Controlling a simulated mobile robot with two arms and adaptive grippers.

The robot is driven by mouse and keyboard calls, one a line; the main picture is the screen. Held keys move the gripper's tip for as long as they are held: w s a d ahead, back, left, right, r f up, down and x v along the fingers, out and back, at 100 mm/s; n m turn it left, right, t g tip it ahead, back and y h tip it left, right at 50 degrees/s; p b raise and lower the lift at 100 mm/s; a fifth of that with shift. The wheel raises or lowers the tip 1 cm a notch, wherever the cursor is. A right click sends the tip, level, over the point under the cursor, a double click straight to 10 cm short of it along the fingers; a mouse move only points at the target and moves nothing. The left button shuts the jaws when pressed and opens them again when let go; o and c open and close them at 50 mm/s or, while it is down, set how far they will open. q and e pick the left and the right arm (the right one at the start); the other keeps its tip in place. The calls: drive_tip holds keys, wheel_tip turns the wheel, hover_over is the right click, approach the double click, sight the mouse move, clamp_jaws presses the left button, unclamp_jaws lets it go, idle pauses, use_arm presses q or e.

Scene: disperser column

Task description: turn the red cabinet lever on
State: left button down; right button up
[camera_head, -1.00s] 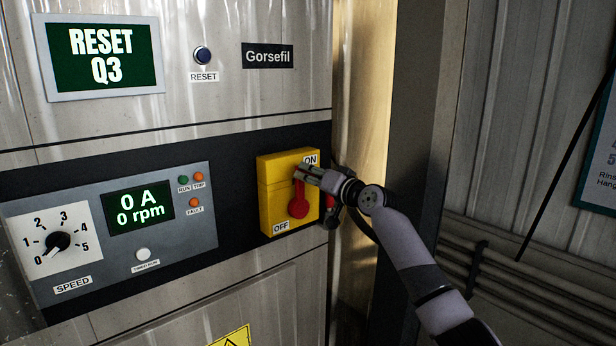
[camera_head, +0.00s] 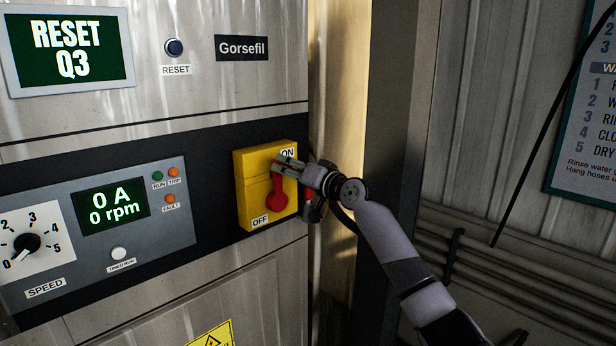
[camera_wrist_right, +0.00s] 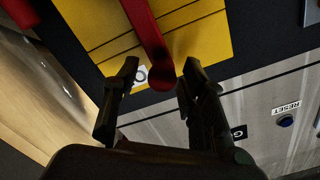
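The red lever (camera_head: 278,190) sits on a yellow switch plate (camera_head: 246,170) on the cabinet front. Its round hub is low on the plate and its arm points up, with its end close to the ON label (camera_head: 288,153); the OFF label (camera_head: 260,221) is at lower left. My right gripper (camera_head: 287,166) is at the lever's upper end and hides part of it. In the right wrist view, the right gripper (camera_wrist_right: 160,72) is open, with the end of the red lever (camera_wrist_right: 158,62) between its fingertips and gaps showing on both sides. My left gripper is not in view.
The display (camera_head: 110,205) reads 0 A and 0 rpm; a screen (camera_head: 68,48) above reads RESET Q3. A speed dial (camera_head: 27,243) and a blue reset button (camera_head: 174,47) are on the left. A dark post (camera_head: 395,150) stands right of the cabinet, with pipes (camera_head: 485,265) beyond.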

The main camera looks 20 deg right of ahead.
drive_tip(key=v, duration=1.1)
drive_tip(key=shift+w, duration=0.1)
